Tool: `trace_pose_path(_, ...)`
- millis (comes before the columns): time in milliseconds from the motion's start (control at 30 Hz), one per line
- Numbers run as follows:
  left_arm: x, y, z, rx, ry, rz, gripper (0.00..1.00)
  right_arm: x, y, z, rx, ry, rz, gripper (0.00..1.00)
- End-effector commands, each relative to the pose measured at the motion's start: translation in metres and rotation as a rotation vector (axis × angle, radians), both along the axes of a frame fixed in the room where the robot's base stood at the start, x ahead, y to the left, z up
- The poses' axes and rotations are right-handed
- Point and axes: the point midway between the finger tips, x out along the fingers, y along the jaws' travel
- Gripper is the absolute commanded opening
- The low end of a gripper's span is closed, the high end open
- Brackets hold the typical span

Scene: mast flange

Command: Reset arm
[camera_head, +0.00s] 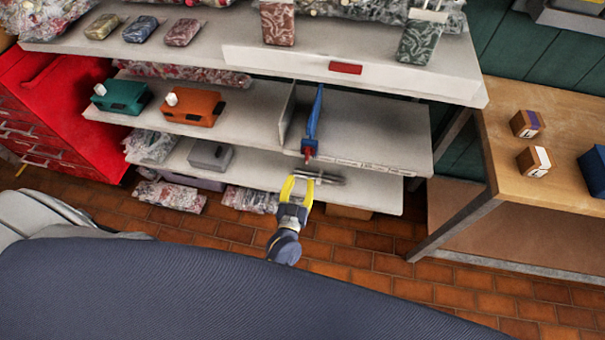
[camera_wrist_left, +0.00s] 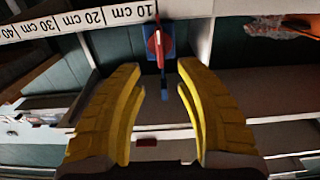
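My left gripper (camera_head: 299,184) has yellow fingers and reaches from the front toward the lower shelf in the head view. Its fingers are apart with nothing between them. They also show spread in the left wrist view (camera_wrist_left: 161,90). A blue tool with a red end (camera_head: 312,125) lies lengthwise on the middle shelf, just beyond my left gripper. In the left wrist view a blue and red part (camera_wrist_left: 159,42) is ahead of the fingertips, apart from them. A grey metal piece (camera_head: 328,179) appears by the fingertips; contact is unclear. My right gripper is not in view.
The shelf edge (camera_head: 365,165) carries a ruler strip. A teal case (camera_head: 120,97) and an orange case (camera_head: 193,108) stand left of a divider. A red cabinet (camera_head: 55,115) is at left, a wooden table (camera_head: 560,165) at right. Floor space shows between shelf and table.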

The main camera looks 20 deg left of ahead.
Motion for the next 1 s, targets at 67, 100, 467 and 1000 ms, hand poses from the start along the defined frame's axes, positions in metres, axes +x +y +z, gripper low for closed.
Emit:
trace_pose_path(67,-0.004,-0.001,0.000,0.000,0.000,0.000,0.34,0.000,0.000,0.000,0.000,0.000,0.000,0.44)
trace_pose_path(100,-0.006,-0.001,0.000,0.000,-0.001,0.000,0.34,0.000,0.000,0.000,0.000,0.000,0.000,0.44)
trace_pose_path(467,-0.008,-0.001,0.001,0.000,-0.001,0.000,0.34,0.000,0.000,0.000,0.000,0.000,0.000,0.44)
trace_pose_path(1000,-0.052,-0.040,-0.128,-0.076,0.339,-0.142,0.34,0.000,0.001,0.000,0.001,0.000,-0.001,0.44)
